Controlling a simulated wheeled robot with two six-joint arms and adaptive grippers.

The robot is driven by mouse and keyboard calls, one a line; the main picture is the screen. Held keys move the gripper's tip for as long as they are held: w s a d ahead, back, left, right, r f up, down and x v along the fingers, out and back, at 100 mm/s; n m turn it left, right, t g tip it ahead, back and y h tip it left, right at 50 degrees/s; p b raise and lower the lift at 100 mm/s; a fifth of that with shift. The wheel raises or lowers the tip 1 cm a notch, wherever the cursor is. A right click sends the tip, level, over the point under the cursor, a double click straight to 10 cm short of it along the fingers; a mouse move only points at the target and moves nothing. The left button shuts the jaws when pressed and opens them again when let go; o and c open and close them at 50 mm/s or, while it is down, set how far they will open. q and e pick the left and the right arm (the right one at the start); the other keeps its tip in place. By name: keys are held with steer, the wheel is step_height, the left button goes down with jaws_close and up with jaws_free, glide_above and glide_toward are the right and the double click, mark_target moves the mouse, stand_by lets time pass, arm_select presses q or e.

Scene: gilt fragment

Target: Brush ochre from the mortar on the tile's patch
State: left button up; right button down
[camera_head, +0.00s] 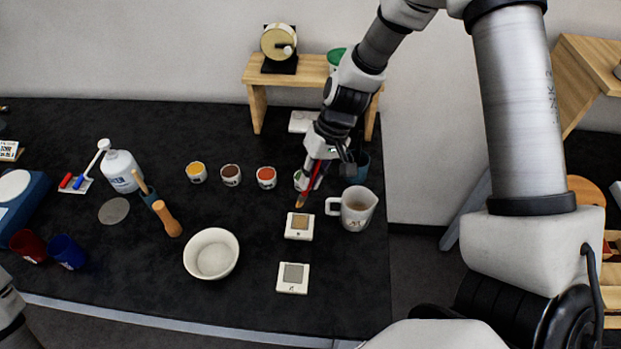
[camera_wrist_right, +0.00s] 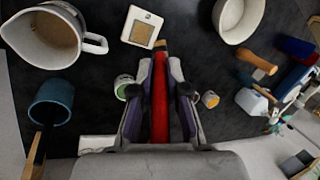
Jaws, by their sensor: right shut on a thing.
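My right gripper (camera_head: 314,178) is shut on a red-handled brush (camera_head: 302,200). In the right wrist view the brush (camera_wrist_right: 160,95) lies between the fingers, its bristle end pointing at a white tile (camera_wrist_right: 142,27). In the head view that tile (camera_head: 299,234) has a tan patch, and the brush tip is just above its far edge; I cannot tell if they touch. A second white tile (camera_head: 292,288) with a grey patch lies nearer. The white mortar (camera_head: 232,242) stands left of the tiles with pale grey contents. My left gripper's fingers are out of view.
A mug (camera_head: 356,210) stands right of the tan tile. Yellow (camera_head: 196,173), brown (camera_head: 230,175) and orange (camera_head: 266,177) pots stand behind the mortar. A wooden-handled pestle (camera_head: 168,220) and white bottle (camera_head: 121,172) are left. A wooden bench (camera_head: 255,72) stands behind.

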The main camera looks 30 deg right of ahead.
steer(key=shift+f, duration=0.1)
stand_by(0.4)
step_height(320, 180, down, 7)
steer(key=b, duration=0.7)
steer(key=shift+f, duration=0.15)
steer(key=shift+f+b, duration=0.7)
steer(key=shift+f, duration=0.1)
